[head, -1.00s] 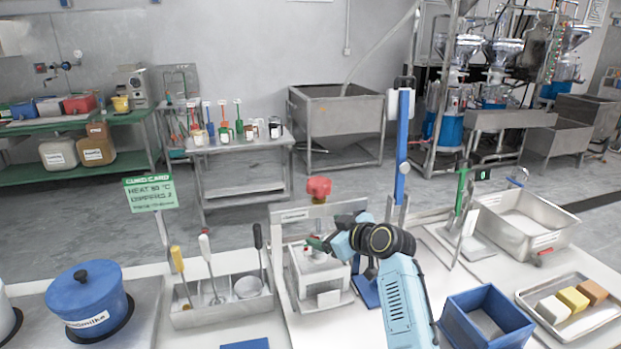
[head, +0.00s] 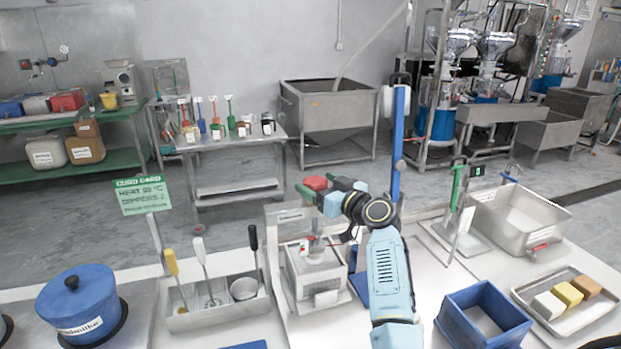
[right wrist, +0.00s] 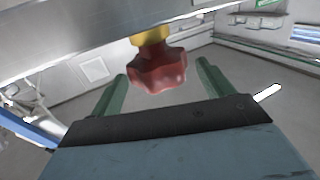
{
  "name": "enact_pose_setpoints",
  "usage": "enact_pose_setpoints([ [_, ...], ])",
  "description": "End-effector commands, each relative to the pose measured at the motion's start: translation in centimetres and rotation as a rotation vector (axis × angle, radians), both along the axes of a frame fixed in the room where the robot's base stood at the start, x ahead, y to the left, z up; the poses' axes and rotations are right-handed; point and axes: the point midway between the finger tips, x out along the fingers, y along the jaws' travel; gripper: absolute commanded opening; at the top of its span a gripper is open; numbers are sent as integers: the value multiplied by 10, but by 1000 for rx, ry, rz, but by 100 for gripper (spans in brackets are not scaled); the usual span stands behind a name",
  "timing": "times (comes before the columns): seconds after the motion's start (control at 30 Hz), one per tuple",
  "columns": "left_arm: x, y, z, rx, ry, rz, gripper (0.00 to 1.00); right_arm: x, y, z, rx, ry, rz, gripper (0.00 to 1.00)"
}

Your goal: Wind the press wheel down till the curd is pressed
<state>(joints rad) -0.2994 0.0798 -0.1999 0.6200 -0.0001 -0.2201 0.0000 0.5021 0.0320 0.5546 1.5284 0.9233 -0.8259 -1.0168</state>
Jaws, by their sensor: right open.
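The red lobed press wheel (head: 315,183) stands at the top of the small metal press, above its crossbar. It also shows in the right wrist view (right wrist: 158,74), with a yellow collar (right wrist: 150,36) beside it. My right gripper (head: 318,187) is open, its two green fingers on either side of the wheel. In the right wrist view a gap shows between the wheel and each finger (right wrist: 162,78). The pale press box (head: 303,284) stands below, partly behind my right arm. I cannot make out the curd. My left gripper is out of view.
A utensil tray (head: 215,319) and a blue pot (head: 78,300) stand left of the press. To the right are a blue bin (head: 462,318), a tray of coloured blocks (head: 530,302) and a steel basin (head: 535,236). A blue post (head: 397,150) rises behind my arm.

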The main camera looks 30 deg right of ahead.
Motion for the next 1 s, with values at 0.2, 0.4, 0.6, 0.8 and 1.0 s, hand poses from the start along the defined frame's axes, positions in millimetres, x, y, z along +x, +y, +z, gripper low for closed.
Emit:
enact_pose_setpoints([
  [0.2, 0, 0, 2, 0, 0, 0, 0, 27, 4, 0, 1, 0, 1, 80],
  [0.4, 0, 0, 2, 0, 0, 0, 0, 35, 6, 0, -1, 1, 1, 80],
  [0.6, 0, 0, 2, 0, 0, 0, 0, 35, 6, 0, -1, 1, 1, 80],
  [0.8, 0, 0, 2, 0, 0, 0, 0, 35, 6, 0, -1, 1, 1, 62],
  [1.0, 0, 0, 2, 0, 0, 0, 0, 35, 6, 0, -1, 1, 1, 35],
])
